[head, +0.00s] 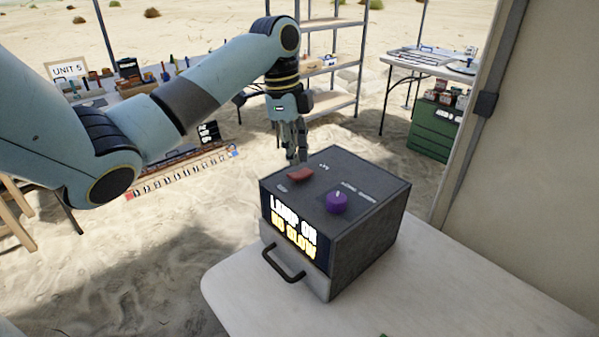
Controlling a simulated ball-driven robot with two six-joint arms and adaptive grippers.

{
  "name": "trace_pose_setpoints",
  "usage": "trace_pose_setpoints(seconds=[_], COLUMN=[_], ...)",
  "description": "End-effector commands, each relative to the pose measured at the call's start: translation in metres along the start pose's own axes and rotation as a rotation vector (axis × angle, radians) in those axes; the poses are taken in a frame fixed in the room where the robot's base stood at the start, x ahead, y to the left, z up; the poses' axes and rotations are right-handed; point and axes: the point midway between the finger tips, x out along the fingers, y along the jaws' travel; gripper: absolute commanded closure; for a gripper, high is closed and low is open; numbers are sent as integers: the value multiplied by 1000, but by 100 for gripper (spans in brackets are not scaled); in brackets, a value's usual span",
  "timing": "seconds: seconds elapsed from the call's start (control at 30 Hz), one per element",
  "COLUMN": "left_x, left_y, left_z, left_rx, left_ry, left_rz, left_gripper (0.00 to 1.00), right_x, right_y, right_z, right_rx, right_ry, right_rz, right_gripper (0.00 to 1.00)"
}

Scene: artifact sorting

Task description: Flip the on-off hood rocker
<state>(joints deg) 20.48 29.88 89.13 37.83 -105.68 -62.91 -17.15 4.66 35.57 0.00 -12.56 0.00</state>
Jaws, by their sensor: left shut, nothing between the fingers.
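The dark grey hood box (368,225) stands on a pale table. On its top is a red rocker (300,174), at the back left, and a purple knob (337,202) to the right of it. Its front display (293,229) reads "LAMP ON" and "NO GLOW". My left gripper (297,160) points down just behind and above the red rocker, shut and empty. I cannot tell whether its fingertips touch the rocker. My right gripper does not show.
The pale table (450,290) is clear to the right of the box. A black handle (283,264) juts from the box front. A tan wall (535,160) rises at the right. Shelves (335,65), a green crate (434,128) and a cluttered bench stand farther back on sand.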

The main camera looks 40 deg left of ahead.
Motion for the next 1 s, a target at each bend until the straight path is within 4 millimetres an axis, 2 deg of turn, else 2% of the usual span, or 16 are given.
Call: trace_pose_setpoints(seconds=[1.0], left_x=[10], left_y=[0], left_z=[2], left_rx=[0], left_ry=[0], left_rz=[1], left_gripper=[100], right_x=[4], right_y=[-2], right_z=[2], right_rx=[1], right_ry=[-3], right_rz=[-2], right_gripper=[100])
